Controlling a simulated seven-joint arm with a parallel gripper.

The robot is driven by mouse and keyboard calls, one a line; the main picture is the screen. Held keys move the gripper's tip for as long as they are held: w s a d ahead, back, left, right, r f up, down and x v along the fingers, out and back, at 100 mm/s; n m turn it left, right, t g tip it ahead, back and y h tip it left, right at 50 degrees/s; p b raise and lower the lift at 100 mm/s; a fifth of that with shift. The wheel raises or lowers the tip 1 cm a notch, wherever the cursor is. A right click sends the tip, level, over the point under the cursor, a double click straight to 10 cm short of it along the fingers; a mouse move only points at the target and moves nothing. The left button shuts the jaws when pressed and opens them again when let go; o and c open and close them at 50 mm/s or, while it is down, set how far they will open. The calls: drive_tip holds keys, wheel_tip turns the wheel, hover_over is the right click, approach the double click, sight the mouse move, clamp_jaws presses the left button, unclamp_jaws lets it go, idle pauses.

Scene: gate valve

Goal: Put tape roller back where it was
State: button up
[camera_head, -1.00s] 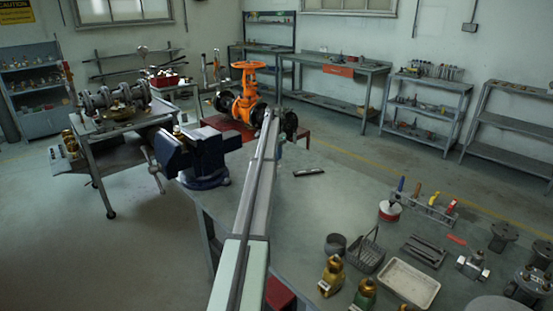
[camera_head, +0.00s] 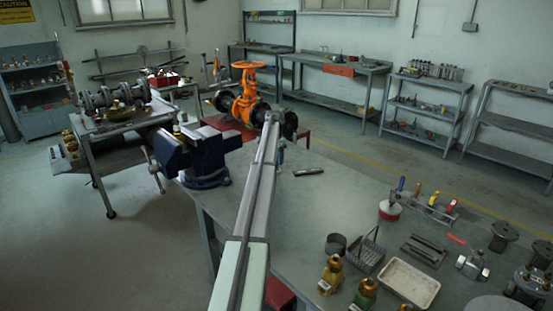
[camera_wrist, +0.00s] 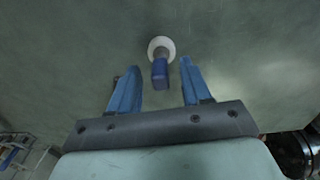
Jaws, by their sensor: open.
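In the wrist view, a white round piece with a blue block-like part (camera_wrist: 160,72), which looks like the tape roller, is on the grey-green bench top. My gripper (camera_wrist: 160,67) is open, with one blue finger on each side of the blue part and visible gaps between. The white round end lies just beyond the fingertips. In the head view my arm reaches across the bench and my gripper (camera_head: 281,157) shows only as a small blue-green bit beside the arm's end. I cannot make out the roller there; the arm may hide it.
A dark bar (camera_head: 309,171) lies on the bench right of my gripper. A blue vise (camera_head: 205,160) stands on the bench's left edge. An orange gate valve (camera_head: 249,95) stands beyond. A tool rack (camera_head: 430,208), a white tray (camera_head: 409,283) and brass fittings (camera_head: 332,275) are at the right.

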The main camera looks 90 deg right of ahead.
wheel_tip(320, 180, up, 12)
drive_tip(key=shift+w+r, duration=0.15)
drive_tip(key=shift+w, duration=0.15)
idle(0.3)
idle(0.5)
